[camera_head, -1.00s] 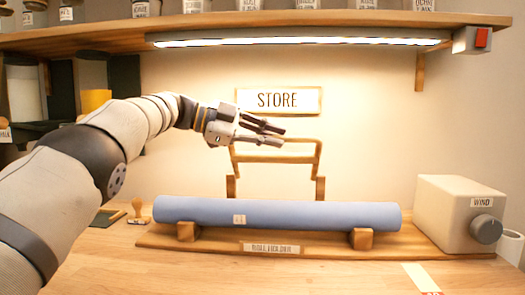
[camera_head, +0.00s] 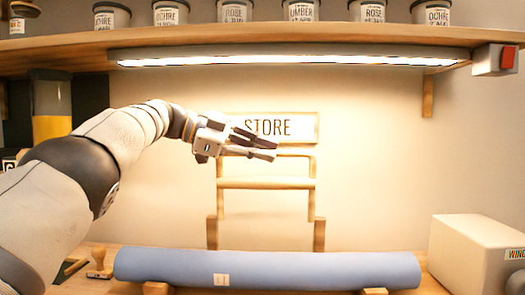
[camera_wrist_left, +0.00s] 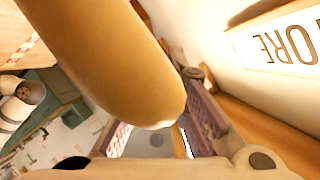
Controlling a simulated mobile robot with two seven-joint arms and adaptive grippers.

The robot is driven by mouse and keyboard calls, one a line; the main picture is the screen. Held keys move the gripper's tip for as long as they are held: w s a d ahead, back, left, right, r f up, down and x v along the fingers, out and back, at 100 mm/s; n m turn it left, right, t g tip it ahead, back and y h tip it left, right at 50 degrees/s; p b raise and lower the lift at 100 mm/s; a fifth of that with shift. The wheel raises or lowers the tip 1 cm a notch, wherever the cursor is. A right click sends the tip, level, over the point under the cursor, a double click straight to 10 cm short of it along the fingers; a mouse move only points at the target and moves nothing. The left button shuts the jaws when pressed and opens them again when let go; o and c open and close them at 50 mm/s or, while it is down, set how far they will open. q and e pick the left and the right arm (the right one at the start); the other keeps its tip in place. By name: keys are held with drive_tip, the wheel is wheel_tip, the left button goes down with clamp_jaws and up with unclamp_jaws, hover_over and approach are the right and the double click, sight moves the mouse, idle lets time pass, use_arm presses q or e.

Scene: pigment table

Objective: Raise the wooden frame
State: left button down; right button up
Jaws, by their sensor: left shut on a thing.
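The wooden frame (camera_head: 265,184) stands behind the blue roll (camera_head: 270,269) in the head view, with two side bars, a crossbar and a top bar. My left gripper (camera_head: 262,148) is shut on the frame's top bar, in front of the lower edge of the STORE sign (camera_head: 304,127). The fingers hide part of the top bar. In the left wrist view a thick wooden bar (camera_wrist_left: 105,60) looms close to the camera, between my fingers and lens. My right gripper is not in view.
A shelf with several labelled pots (camera_head: 236,12) and a lit lamp strip (camera_head: 290,61) hangs above. A white box marked WIND (camera_head: 465,250) stands at the right. A wooden stamp (camera_head: 99,260) stands at the left. The wall right of the frame is clear.

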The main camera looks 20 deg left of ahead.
use_arm(q)
drive_tip(key=shift+w+a+r, duration=0.1)
drive_tip(key=shift+w+a, duration=0.1)
idle(0.3)
drive_tip(key=c, duration=1.9)
unclamp_jaws()
drive_tip(key=shift+c, duration=0.2)
drive_tip(key=o, duration=0.3)
drive_tip(key=shift+w, duration=0.2)
drive_tip(key=shift+o, duration=0.2)
drive_tip(key=shift+w+f, duration=0.2)
drive_tip(key=shift+s+r, duration=0.1)
drive_tip(key=shift+s, duration=0.05)
drive_tip(key=shift+s+a+r, duration=0.1)
drive_tip(key=shift+s+a, duration=0.05)
drive_tip(key=shift+a, duration=0.1)
drive_tip(key=v, duration=1.1)
drive_tip(key=shift+s+a, duration=0.1)
drive_tip(key=shift+a, duration=0.05)
